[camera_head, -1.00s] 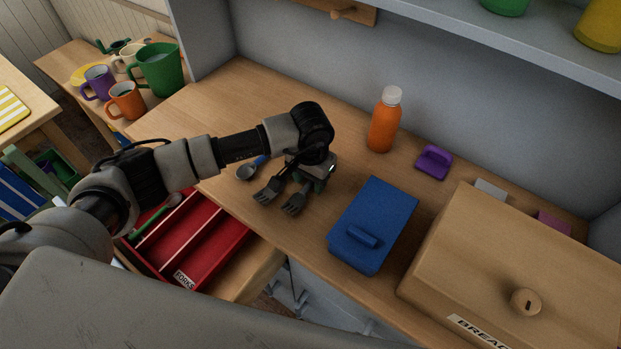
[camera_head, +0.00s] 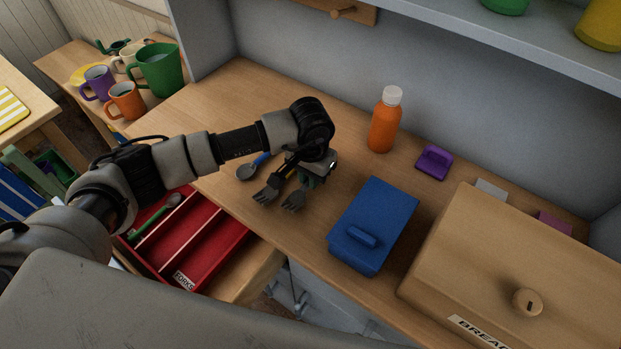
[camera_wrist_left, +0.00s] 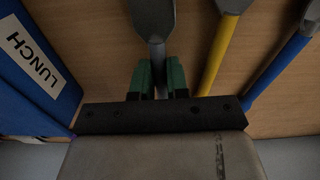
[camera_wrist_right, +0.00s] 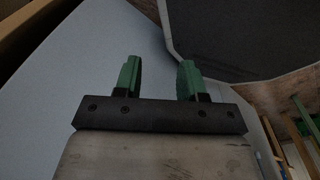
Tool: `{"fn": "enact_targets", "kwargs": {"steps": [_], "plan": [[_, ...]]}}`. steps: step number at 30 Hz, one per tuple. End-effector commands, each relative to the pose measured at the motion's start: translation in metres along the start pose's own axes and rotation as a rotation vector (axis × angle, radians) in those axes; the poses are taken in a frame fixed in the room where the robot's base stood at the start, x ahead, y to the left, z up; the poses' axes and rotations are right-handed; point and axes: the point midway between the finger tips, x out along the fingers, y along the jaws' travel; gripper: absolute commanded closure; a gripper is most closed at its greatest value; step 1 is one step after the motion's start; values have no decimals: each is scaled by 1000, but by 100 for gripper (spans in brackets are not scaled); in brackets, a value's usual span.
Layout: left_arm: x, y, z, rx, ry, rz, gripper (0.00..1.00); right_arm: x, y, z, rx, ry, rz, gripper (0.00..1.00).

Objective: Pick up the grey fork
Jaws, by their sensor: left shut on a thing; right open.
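The grey fork (camera_head: 294,201) is on the wooden counter, its tines toward the front edge. My left gripper (camera_head: 309,180) is shut on its grey handle, and the left wrist view shows the grey handle (camera_wrist_left: 157,58) between the green fingertips (camera_wrist_left: 158,78). I cannot tell whether the fork is clear of the counter. A fork with a yellow handle (camera_head: 266,195) lies just left of it; its handle (camera_wrist_left: 218,55) is beside the gripper in the left wrist view. My right gripper (camera_wrist_right: 160,78) is open and empty, away from the counter.
A spoon with a blue handle (camera_head: 246,172) lies further left. A blue lunch box (camera_head: 378,215) stands close on the right. An orange bottle (camera_head: 385,122) and a wooden bread box (camera_head: 500,250) stand behind and right. Below is an open drawer with a red tray (camera_head: 190,240).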

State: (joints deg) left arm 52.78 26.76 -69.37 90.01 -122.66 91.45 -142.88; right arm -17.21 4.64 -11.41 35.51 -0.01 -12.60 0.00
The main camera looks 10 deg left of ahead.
Motion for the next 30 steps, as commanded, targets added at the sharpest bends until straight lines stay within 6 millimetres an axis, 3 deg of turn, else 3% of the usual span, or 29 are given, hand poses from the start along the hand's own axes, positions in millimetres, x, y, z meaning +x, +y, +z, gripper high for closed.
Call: {"fn": "enact_targets", "kwargs": {"steps": [5,21,30], "plan": [[-26,-1,-1,2,7,-2,100,13,-1,1,0,1,0,60],[-85,40,85,3,3,-2,100,34,-2,2,0,2,-2,60],[-99,50,104,0,1,-1,100,38,-2,2,0,2,-2,60]]}}
